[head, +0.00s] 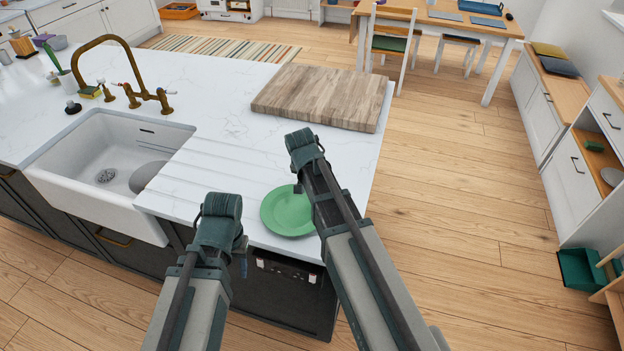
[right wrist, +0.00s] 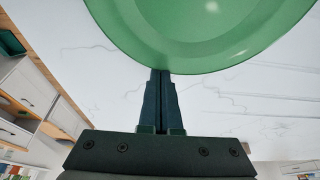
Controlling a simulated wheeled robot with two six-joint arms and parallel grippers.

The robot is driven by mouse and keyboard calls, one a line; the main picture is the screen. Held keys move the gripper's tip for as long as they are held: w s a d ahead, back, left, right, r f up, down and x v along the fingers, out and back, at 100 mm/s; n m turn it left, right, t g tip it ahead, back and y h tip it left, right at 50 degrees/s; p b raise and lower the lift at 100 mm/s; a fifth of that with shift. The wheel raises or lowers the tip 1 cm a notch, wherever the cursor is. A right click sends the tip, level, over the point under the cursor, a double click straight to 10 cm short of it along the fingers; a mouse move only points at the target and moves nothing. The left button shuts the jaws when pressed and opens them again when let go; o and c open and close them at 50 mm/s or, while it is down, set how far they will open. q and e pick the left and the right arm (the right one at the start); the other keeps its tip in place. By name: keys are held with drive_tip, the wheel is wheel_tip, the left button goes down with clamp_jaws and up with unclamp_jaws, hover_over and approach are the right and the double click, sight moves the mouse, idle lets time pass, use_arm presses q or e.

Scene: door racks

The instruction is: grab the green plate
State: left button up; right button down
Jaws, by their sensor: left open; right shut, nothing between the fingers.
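The green plate (head: 287,211) lies on the white counter, right of the sink, near the counter's front edge. My right arm covers part of its right side in the head view. In the right wrist view the plate (right wrist: 205,30) fills the top. My right gripper (right wrist: 160,76) is shut and empty, its tips at the plate's rim in the picture; I cannot tell whether they touch.
A wooden board (head: 322,97) lies behind the plate. A white sink (head: 70,165) with a brass tap (head: 150,96) is at the left, a grey round dish (head: 147,177) inside it. The counter around the plate is clear. Shelves with a green bin (head: 580,268) stand far right.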

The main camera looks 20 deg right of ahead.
sight(306, 201)
drive_tip(key=s+a, duration=0.1)
drive_tip(key=s, duration=0.1)
drive_tip(key=s+a, duration=0.3)
drive_tip(key=s, duration=0.2)
drive_tip(key=shift+a, duration=0.3)
drive_tip(key=shift+w, duration=0.2)
drive_tip(key=w+d, duration=0.2)
drive_tip(key=w, duration=0.1)
drive_tip(key=shift+w, duration=0.1)
drive_tip(key=p+v, duration=0.9)
drive_tip(key=v, duration=0.1)
drive_tip(key=shift+d, duration=0.1)
